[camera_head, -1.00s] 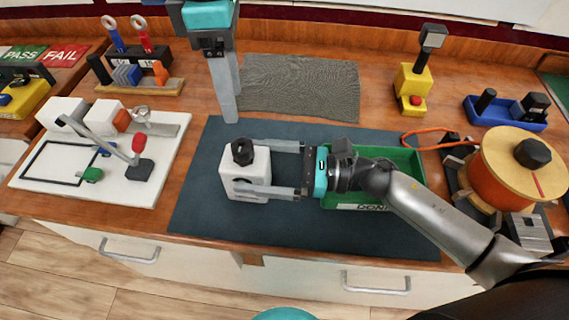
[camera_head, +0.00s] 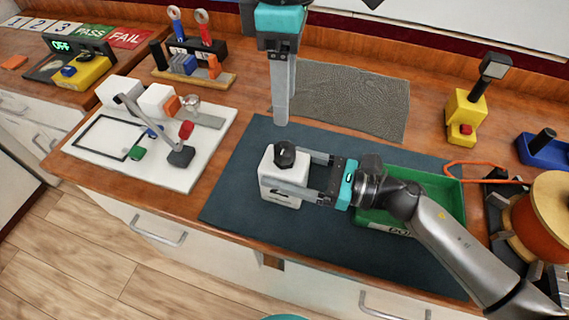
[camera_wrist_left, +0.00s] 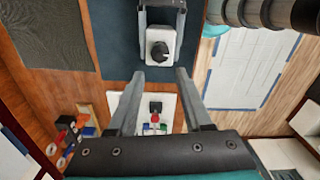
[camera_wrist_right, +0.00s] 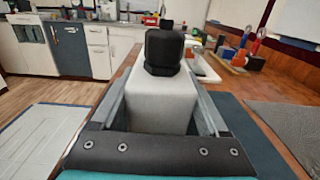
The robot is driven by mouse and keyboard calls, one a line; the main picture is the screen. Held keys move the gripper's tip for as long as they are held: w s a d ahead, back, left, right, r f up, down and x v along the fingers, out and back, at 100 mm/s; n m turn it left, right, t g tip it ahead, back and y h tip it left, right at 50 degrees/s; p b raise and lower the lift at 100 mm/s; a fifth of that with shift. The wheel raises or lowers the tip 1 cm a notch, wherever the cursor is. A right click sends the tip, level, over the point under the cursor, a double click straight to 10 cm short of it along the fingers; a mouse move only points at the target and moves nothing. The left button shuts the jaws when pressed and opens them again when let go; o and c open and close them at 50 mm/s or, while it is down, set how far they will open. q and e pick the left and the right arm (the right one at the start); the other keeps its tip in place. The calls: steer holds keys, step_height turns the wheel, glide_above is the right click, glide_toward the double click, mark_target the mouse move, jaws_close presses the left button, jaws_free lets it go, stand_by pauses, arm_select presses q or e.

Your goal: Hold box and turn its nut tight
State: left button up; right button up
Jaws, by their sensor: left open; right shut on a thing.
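A white box (camera_head: 279,191) stands upright on the dark blue mat (camera_head: 228,215), with a black nut (camera_head: 285,153) on its top. My right gripper (camera_head: 298,174) is shut on the box from the right, one finger along each side. The right wrist view shows the box (camera_wrist_right: 158,100) between the fingers and the black nut (camera_wrist_right: 164,50) on top.
A green tray (camera_head: 440,185) stands right of the box, partly behind my right arm. A white board (camera_head: 100,169) with a clamp and small parts lies left. A large orange spool (camera_head: 545,228) stands at the right. A grey textured mat (camera_head: 350,98) lies behind.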

jaws_close()
arm_select(q)
steer(key=shift+o, duration=1.3)
steer(key=shift+s+d+f, duration=0.1)
steer(key=shift+f, duration=0.05)
steer(key=shift+o, duration=0.6)
steer(key=s+d+f+n+g+h, duration=0.2)
steer(key=s+d+g+h, duration=0.1)
steer(key=s, duration=0.1)
steer(key=shift+s+d+f, duration=0.15)
steer(key=shift+d+f, duration=0.1)
steer(key=shift+f, duration=0.1)
steer(key=s+d+n+g+h, duration=0.3)
steer(key=s+n+h, duration=0.1)
steer(key=m+t+h, duration=0.8)
steer(key=m+t, duration=0.8)
steer(key=m, duration=1.8)
glide_toward(294, 146)
steer(key=shift+n, duration=0.3)
steer(key=shift+w+f+x, duration=0.1)
steer(key=shift+f+x, duration=0.05)
steer(key=shift+x, duration=1.9)
steer(key=shift+w+f+x, duration=0.1)
steer(key=shift+f+x, duration=0.1)
steer(key=shift+x, duration=1.8)
steer(key=shift+w+f+x, duration=0.1)
steer(key=shift+f+x, duration=0.05)
steer(key=shift+x, duration=1.9)
